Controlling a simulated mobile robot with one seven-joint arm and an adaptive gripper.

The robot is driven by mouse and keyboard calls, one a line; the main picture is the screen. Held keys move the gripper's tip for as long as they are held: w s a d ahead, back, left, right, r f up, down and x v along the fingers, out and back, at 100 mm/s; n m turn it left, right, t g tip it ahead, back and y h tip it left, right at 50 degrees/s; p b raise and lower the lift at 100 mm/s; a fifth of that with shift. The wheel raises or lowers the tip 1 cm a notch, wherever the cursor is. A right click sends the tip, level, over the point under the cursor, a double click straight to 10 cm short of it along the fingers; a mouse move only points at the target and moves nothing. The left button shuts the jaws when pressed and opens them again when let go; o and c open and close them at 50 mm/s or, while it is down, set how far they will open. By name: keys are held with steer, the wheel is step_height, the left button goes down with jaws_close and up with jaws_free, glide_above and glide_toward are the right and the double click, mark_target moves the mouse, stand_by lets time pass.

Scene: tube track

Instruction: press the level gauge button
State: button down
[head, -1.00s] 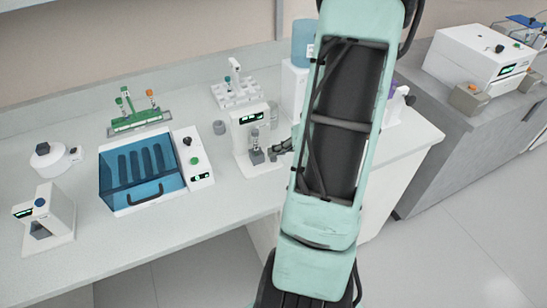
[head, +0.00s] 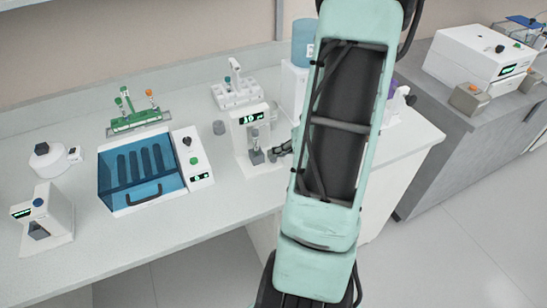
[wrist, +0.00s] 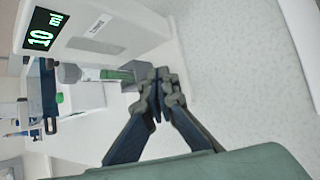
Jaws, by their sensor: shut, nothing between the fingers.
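The level gauge (head: 247,143) is a white upright device near the middle of the bench in the head view. Its dark display (wrist: 44,29) reads 10 ml in green in the wrist view. A clear tube (wrist: 112,74) with green liquid and a grey cap stands in it, lying sideways in the turned wrist picture. My gripper (wrist: 160,84) is shut and empty, its fingertips right at the gauge's lower front by the tube's grey holder. In the head view my gripper (head: 277,151) is beside that holder. I cannot make out the button; the fingertips may cover it.
A blue-lidded box (head: 142,174) and a small white device (head: 46,222) stand to the left. A white tube rack (head: 236,93) is behind the gauge and a green rack (head: 138,122) at the back left. My arm hides the bench to the right.

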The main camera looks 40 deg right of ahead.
steer(key=shift+r+p, duration=0.75)
steer(key=shift+r, duration=0.1)
step_height(320, 180, up, 5)
steer(key=p, duration=0.4)
steer(key=shift+r+p, duration=0.1)
steer(key=shift+p, duration=0.25)
stand_by(0.3)
